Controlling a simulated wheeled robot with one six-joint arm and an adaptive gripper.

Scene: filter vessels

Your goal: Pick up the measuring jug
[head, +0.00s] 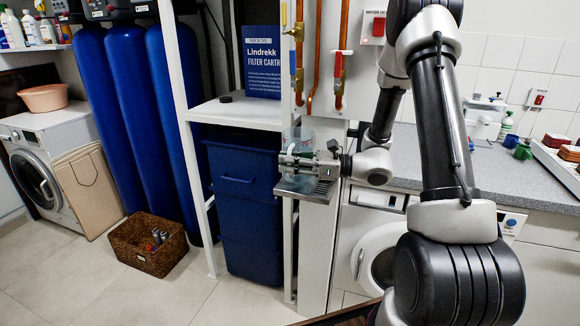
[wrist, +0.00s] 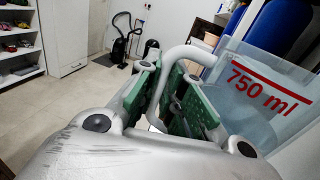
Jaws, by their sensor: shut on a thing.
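The measuring jug (head: 292,140) is clear, and it shows in the head view at the small metal ledge (head: 306,189) on the post. In the wrist view the jug (wrist: 262,95) carries red "750 ml" lettering and a pale handle (wrist: 190,52). My gripper (head: 296,162) reaches in from the right, in front of the jug. In the wrist view its green-padded fingers (wrist: 178,92) are shut on the handle. The gripper hides part of the jug, and I cannot tell whether its base touches the ledge.
Copper pipes with valves (head: 338,70) run just above the jug. A white shelf (head: 235,112) and a blue bin (head: 243,210) stand to its left. A grey counter (head: 425,165) lies to the right.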

